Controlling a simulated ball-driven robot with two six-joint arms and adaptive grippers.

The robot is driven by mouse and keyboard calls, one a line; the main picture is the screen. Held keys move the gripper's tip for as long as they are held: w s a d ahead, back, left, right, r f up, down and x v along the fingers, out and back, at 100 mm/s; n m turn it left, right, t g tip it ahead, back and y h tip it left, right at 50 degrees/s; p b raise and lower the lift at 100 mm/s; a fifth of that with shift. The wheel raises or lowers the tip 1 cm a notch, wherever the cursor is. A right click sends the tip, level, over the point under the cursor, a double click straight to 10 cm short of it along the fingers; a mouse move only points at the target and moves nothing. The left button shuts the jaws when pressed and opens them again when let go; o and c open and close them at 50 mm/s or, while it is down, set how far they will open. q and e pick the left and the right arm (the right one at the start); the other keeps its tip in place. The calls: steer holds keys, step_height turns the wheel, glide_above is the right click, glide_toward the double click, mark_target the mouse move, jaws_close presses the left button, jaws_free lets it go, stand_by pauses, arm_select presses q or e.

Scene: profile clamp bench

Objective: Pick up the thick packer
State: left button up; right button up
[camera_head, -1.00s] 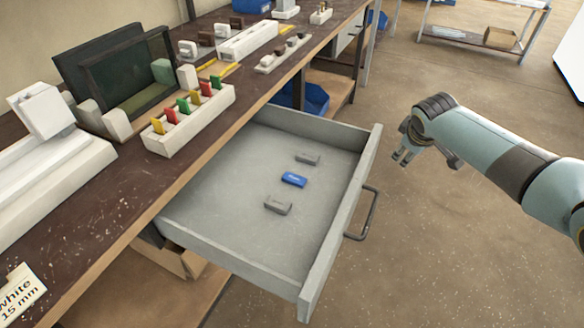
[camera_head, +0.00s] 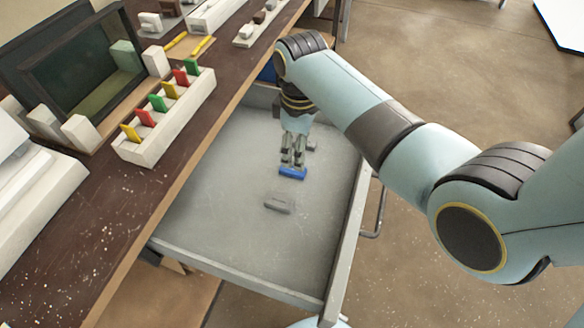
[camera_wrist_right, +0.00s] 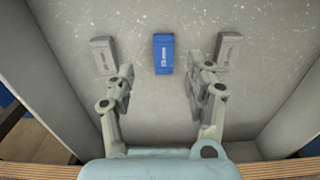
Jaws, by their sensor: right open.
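Three small blocks lie in a row in the open grey drawer (camera_head: 215,225). The middle one is blue (camera_head: 292,173) with white print too small to read. A grey block (camera_head: 278,204) lies nearer me and another grey block (camera_head: 311,146) lies farther back, partly hidden by my gripper. I cannot tell from the print which is the thick packer. My right gripper (camera_head: 292,160) points down over the blue block, open and empty. In the right wrist view, the blue block (camera_wrist_right: 163,54) lies ahead between the open fingers (camera_wrist_right: 162,82). My left gripper is out of view.
The drawer's front wall (camera_head: 349,230) and side walls surround the blocks. The dark workbench (camera_head: 80,225) on the left carries a white rack (camera_head: 165,125) of coloured tabs and a dark-framed box (camera_head: 100,75). The near drawer floor is clear.

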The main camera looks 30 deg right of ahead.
mark_target(293, 166)
steer(key=shift+f, duration=0.35)
steer(key=f, duration=0.2)
steer(key=a+f+b, duration=0.1)
steer(key=f, duration=0.1)
steer(key=shift+w+a+f, duration=0.1)
steer(key=shift+w+f, duration=0.1)
steer(key=shift+f, duration=0.35)
steer(key=c, duration=0.3)
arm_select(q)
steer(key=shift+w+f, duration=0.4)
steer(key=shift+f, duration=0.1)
arm_select(e)
steer(key=c, duration=0.6)
